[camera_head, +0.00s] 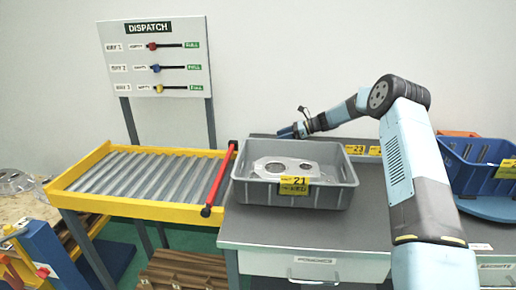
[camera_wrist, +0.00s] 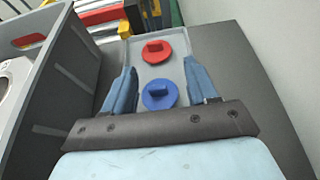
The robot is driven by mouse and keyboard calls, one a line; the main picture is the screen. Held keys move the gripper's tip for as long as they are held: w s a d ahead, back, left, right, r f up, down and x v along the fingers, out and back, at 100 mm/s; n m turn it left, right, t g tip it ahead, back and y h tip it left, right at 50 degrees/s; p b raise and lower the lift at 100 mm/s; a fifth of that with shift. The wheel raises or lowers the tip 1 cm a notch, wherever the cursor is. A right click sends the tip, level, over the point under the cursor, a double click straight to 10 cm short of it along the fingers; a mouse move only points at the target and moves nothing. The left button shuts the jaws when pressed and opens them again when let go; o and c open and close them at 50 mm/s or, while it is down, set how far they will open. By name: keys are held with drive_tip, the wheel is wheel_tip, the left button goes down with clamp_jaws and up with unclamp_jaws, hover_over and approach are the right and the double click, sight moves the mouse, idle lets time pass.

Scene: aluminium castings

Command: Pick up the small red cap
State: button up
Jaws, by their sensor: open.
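In the wrist view a small round red cap (camera_wrist: 156,48) with a raised grip bar lies on a light grey tray (camera_wrist: 177,34). A similar blue cap (camera_wrist: 160,94) lies on the tray on the near side of it. My gripper (camera_wrist: 161,82) is open, with one blue finger on each side of the blue cap. The red cap is beyond the fingertips. In the head view my gripper (camera_head: 300,130) is behind the grey crate, and the caps are hidden there.
The grey crate (camera_head: 250,190) with a metal casting (camera_head: 290,168) stands on the bench, close to my gripper's left in the wrist view. A roller conveyor (camera_head: 140,178) with a red bar (camera_head: 219,180) is at left. A blue crate (camera_head: 475,178) stands at right.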

drive_tip(key=x, duration=0.3)
drive_tip(key=shift+a, duration=0.1)
drive_tip(key=x, duration=0.2)
drive_tip(key=s+x, duration=0.1)
drive_tip(key=x, duration=0.1)
drive_tip(key=shift+a, duration=0.15)
drive_tip(key=shift+w+a+f, duration=0.1)
drive_tip(key=shift+a+f, duration=0.1)
drive_tip(key=shift+a, duration=0.25)
clamp_jaws()
